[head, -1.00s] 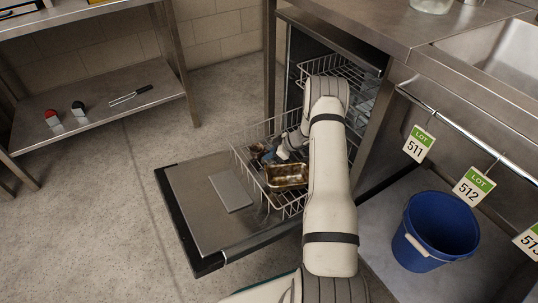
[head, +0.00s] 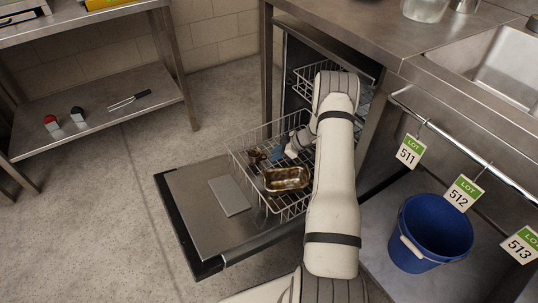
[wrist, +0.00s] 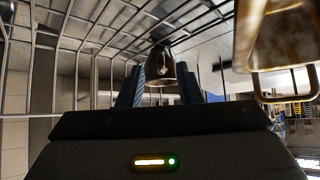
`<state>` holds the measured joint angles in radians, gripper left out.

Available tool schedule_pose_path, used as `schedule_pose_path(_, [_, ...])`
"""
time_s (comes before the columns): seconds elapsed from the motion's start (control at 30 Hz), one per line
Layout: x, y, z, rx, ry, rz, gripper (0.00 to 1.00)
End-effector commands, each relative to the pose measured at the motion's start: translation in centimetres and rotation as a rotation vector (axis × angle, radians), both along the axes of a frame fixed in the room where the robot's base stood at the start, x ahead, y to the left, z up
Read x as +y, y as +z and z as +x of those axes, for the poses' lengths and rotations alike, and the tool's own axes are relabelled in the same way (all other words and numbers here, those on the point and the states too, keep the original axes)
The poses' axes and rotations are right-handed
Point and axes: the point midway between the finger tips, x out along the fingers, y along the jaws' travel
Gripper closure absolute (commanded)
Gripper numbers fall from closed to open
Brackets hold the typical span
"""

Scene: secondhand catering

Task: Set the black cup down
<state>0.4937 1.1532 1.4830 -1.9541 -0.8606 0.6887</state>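The black cup (wrist: 160,68) is between the two blue fingers of my gripper (wrist: 162,88) in the wrist view, and both fingers appear to touch its sides. In the head view the gripper (head: 270,154) is inside the wire rack (head: 240,165) of the open dishwasher. A dark, shiny shape at the fingertips there appears to be the cup (head: 254,156). I cannot tell whether its base touches the rack wires.
A stained metal tin (head: 286,179) lies in the rack close beside my gripper; it fills the right of the wrist view (wrist: 285,40). The open dishwasher door (head: 195,205) carries a grey flat panel (head: 229,196). A blue bucket (head: 432,235) stands at right.

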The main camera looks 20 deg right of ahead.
Motion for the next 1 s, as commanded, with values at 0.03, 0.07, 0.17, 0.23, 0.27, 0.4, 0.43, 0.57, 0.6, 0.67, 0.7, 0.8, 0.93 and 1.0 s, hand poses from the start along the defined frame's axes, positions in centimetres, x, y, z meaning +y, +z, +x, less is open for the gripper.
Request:
schedule_pose_path(0.03, [-0.6,1.0,-0.3,-0.001,-0.003,-0.001,0.68])
schedule_pose_path(0.07, [-0.8,1.2,-0.4,-0.002,-0.004,-0.002,0.68])
schedule_pose_path(0.17, [-1.1,2.6,-0.1,-0.018,-0.020,-0.018,0.68])
schedule_pose_path(0.23, [-1.2,4.2,0.9,-0.046,-0.057,-0.049,0.68])
schedule_pose_path(0.27, [-1.2,5.3,1.6,-0.064,-0.079,-0.068,0.68])
schedule_pose_path(0.4, [-1.2,12.2,4.3,-0.154,-0.243,-0.190,0.68])
schedule_pose_path(0.43, [-1.2,13.8,4.6,-0.167,-0.285,-0.214,0.68])
schedule_pose_path(0.57, [-1.1,20.2,4.4,-0.200,-0.458,-0.317,0.68])
schedule_pose_path(0.6, [-1.0,22.1,3.9,-0.201,-0.510,-0.344,0.68])
schedule_pose_path(0.67, [-0.7,24.6,2.7,-0.193,-0.587,-0.380,0.68])
schedule_pose_path(0.7, [-0.6,26.2,1.7,-0.182,-0.637,-0.402,0.68])
schedule_pose_path(0.8, [0.3,29.5,-1.7,-0.136,-0.755,-0.444,0.68])
schedule_pose_path(0.93, [2.2,32.5,-7.7,-0.024,-0.874,-0.471,0.68])
schedule_pose_path(1.0, [3.5,33.6,-11.3,0.048,-0.927,-0.473,0.68])
